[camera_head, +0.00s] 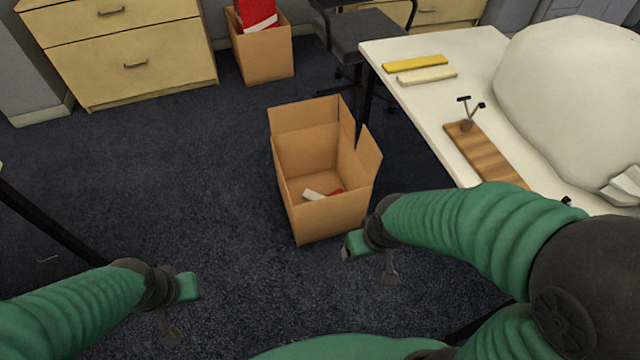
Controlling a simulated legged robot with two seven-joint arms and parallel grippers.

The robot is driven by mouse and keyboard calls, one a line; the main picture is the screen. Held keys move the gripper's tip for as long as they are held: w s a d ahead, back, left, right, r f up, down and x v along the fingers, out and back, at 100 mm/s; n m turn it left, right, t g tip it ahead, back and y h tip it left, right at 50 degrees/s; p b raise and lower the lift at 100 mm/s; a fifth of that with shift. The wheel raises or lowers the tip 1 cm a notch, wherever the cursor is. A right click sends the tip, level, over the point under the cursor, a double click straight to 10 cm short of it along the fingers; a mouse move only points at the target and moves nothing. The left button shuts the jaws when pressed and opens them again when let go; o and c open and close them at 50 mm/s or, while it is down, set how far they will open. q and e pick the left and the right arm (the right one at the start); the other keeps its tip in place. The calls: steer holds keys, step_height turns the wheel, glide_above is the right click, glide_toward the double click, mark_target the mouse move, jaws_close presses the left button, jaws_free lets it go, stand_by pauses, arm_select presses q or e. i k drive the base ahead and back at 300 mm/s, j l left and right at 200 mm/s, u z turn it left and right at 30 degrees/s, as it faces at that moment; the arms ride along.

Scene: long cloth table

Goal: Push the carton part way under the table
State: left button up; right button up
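An open cardboard carton (322,219) stands upright on the dark carpet in the middle of the view, with its flaps up. A white item and a red item lie inside on its floor. The white table (418,106) is to its right; the carton stands close to the table's left edge, near a black leg. My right gripper (372,262) is at the carton's near right corner; I cannot tell whether it touches. My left gripper (184,312) is lower left, apart from the carton. The finger gaps of both grippers are not clear.
On the table are a yellow bar (415,63), a pale bar (427,75), a wooden board (486,153) and a large white bulky thing (575,95). A second carton (264,55), a black chair (362,32) and a drawer cabinet (135,62) stand behind.

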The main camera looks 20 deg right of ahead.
mark_target(313, 150)
steer(key=i+j, duration=0.4)
steer(key=i, duration=0.2)
steer(key=i+j, duration=0.4)
steer(key=i, duration=0.15)
steer(key=i+j+z, duration=0.1)
steer(key=i+j, duration=0.3)
steer(key=i, duration=0.2)
